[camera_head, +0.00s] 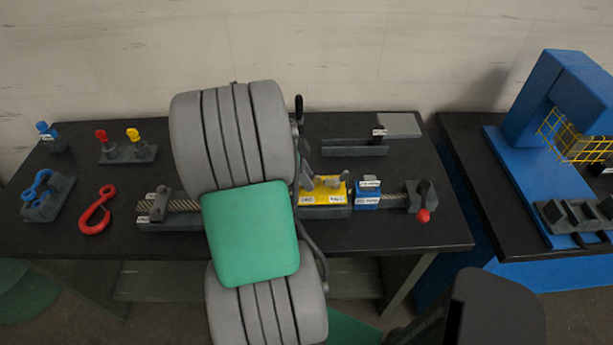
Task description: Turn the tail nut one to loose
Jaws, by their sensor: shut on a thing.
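A bench vise-like fixture with a threaded rod (183,205) runs along the front half of the black table. A grey end block (158,206) with small white tags stands at its left. A yellow block (324,193) and a blue block (367,194), both tagged, sit on the right part. The tags are too small to read, so I cannot tell which part is tail nut one. My bulky grey and green arm covers the middle of the rod.
A red hook (97,211) and a blue-handled tool in a grey holder (47,197) lie at the left. A stand with red and yellow knobs (127,150) is behind them. A red-knobbed crank (422,213) ends the rod. A blue machine (560,110) stands at the right.

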